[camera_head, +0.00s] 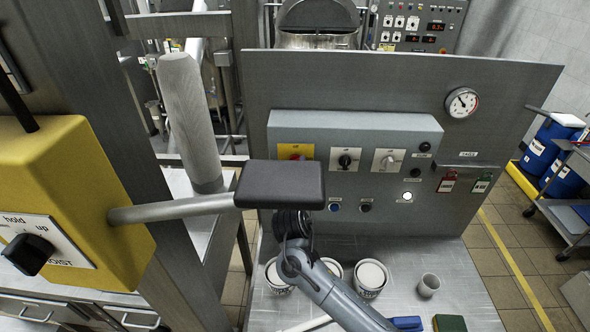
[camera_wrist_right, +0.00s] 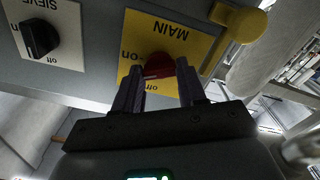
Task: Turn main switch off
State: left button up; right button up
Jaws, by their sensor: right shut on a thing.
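The main switch is a red knob (camera_wrist_right: 158,64) on a yellow plate (camera_wrist_right: 187,35) marked MAIN, seen upside down in the right wrist view. My right gripper (camera_wrist_right: 160,72) has one dark finger on each side of the knob and is shut on it. The fingers hide parts of the knob and its on and off marks, so I cannot tell its setting. In the head view the yellow plate (camera_head: 296,150) is at the panel's upper left, with the red knob partly hidden. A dark block (camera_head: 280,184) covers my right fingers there. My left gripper is not in view.
Beside the main switch is a black SIEVE knob (camera_wrist_right: 40,38), then a pale knob (camera_head: 388,161). A yellow ball-ended part (camera_wrist_right: 247,24) is close to my right fingers. Left stands a yellow hoist box (camera_head: 75,190). White tubs (camera_head: 370,278) stand below the panel.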

jog(key=shift+n+p, duration=2.65)
jog(key=shift+n, duration=3.55)
jog(key=o, duration=1.1)
jog(key=shift+c, duration=0.2)
jog(key=s+b, duration=0.1)
jog(key=s, duration=1)
jog(key=shift+a+b, duration=0.2)
jog(key=shift+b, duration=0.15)
